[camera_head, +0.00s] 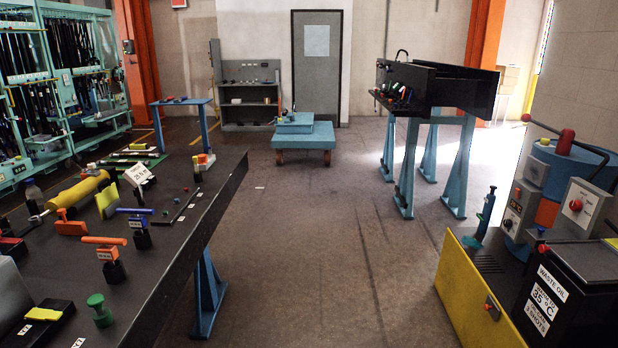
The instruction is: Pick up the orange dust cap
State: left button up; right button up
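I cannot pick out the orange dust cap for certain in the head view. Orange things on the dark workbench (190,235) at left are an orange block-shaped part (70,226) beside a yellow cylinder (78,192), and an orange bar handle (104,240) on a black-based fitting. A green cap-like piece (98,306) stands near the bench's front. Several small coloured pieces (402,94) sit at the edge of the black trough-like bench at back right, too small to tell apart. Neither of my grippers is in view.
Open floor (310,250) runs between the workbench and the yellow-sided waste oil station (470,300) at right. A low blue cart (304,142) stands at the back before a grey door. Hose racks (60,80) line the left wall.

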aim_at(202, 157)
jog(key=i, duration=1.9)
jog(key=u, duration=0.05)
